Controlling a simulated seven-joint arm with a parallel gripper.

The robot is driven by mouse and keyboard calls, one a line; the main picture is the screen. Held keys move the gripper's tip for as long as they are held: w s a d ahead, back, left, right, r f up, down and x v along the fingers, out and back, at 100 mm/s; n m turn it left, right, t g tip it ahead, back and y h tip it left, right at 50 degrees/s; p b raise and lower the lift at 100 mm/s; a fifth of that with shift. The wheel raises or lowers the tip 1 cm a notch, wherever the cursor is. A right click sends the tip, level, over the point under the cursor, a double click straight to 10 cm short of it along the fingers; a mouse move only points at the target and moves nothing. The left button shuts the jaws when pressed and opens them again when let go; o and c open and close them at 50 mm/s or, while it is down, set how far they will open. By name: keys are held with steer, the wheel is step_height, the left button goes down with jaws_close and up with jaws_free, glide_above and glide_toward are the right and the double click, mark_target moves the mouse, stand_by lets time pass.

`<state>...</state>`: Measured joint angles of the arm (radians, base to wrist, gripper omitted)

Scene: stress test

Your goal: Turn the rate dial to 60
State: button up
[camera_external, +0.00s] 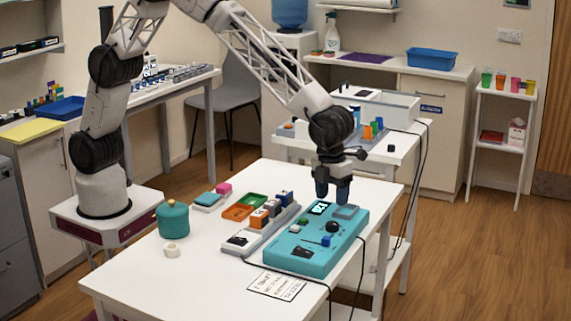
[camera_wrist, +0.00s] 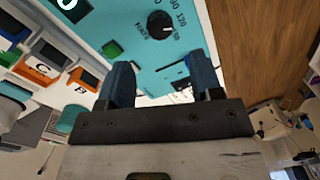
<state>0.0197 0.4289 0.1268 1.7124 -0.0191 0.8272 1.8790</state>
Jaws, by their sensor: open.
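The teal device (camera_external: 310,245) lies on the white table, with a black round dial (camera_external: 333,227) on its top. In the wrist view the dial (camera_wrist: 160,25) stands near the top edge, ringed by printed numbers, 120 among them; a small white mark shows on it, but its exact setting is hard to read. A lit display (camera_external: 321,208) sits near the device's far end; its digits are unclear. My gripper (camera_external: 333,198) is open and empty above the device's far end, with blue fingers. In the wrist view my gripper (camera_wrist: 161,70) has its fingers apart, with the dial beyond the gap.
A green button (camera_wrist: 112,49) sits beside the dial, and a blue slider handle (camera_external: 326,241) is on the device. A grey tray (camera_external: 258,238) with small blocks lies to its left. A teal pot (camera_external: 173,220) stands farther left. A printed card (camera_external: 277,284) lies in front.

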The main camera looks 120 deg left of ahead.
mark_target(332, 223)
steer(key=shift+f, duration=0.1)
steer(key=shift+w+f, duration=0.2)
steer(key=shift+f, duration=3.6)
steer(key=c, duration=0.9)
